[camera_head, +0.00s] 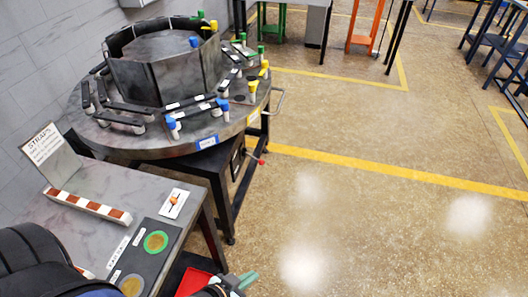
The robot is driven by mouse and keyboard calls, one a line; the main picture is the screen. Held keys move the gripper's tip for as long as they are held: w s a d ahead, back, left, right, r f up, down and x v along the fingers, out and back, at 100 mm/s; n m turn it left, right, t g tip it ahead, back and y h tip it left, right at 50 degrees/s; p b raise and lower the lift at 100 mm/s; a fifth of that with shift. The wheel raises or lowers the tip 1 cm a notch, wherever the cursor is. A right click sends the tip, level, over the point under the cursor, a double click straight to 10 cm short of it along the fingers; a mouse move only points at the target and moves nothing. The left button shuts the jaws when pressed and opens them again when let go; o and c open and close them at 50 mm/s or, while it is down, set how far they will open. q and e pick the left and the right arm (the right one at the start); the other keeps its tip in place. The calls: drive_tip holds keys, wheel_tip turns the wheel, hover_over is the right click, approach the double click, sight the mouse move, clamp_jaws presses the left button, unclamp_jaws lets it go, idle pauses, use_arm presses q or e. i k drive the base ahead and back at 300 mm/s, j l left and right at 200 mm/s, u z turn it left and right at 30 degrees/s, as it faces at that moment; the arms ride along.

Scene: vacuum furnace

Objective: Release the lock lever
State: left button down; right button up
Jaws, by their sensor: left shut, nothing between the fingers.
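A short lever with a red knob (259,160) sticks out below the edge of the round turntable (190,150), on its near right side; it looks like the lock lever. My left gripper (243,283) shows at the bottom edge, with green fingertips. It is shut, empty, and well below and apart from the lever in the picture. Most of its body is cut off by the frame. My right gripper is not in view.
A dark ring of plates (165,75) stands on the turntable among several coloured posts. A grey handle (279,98) juts from its right rim. A side table (95,185) with a STRAPS sign (42,144) and a red tray (193,281) are near.

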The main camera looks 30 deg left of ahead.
sight(262, 162)
drive_tip(key=i+l+u, duration=0.15)
drive_tip(key=i+u, duration=0.25)
drive_tip(key=i, duration=0.15)
drive_tip(key=i+l+u, duration=0.3)
drive_tip(key=i+u, duration=0.15)
drive_tip(key=i+l+u, duration=0.8)
drive_tip(key=l, duration=0.3)
drive_tip(key=i, duration=0.1)
